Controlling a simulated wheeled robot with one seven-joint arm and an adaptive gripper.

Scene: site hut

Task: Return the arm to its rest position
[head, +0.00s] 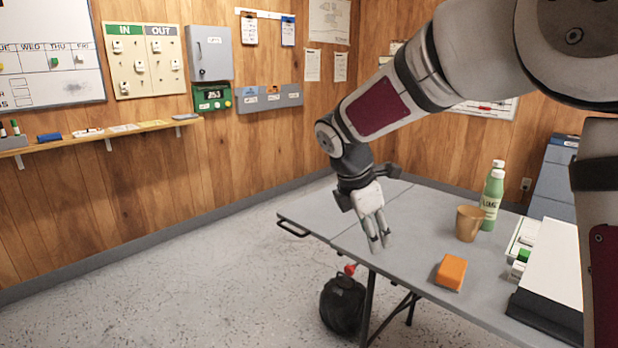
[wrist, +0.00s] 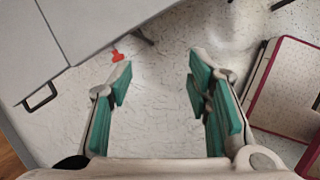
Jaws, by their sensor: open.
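My gripper (head: 379,243) hangs at the end of my arm, pointing down near the left edge of the folding table in the head view. In the wrist view my gripper (wrist: 158,80) shows two spread fingers with green pads and nothing between them. Bare speckled floor lies below the gap. My arm reaches across from the upper right and is bent at the wrist.
The grey table (head: 405,265) holds an orange block (head: 451,272), a tan cup (head: 468,224), green bottles (head: 491,200) and a white-topped box (head: 552,262). Open floor (head: 200,285) lies left.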

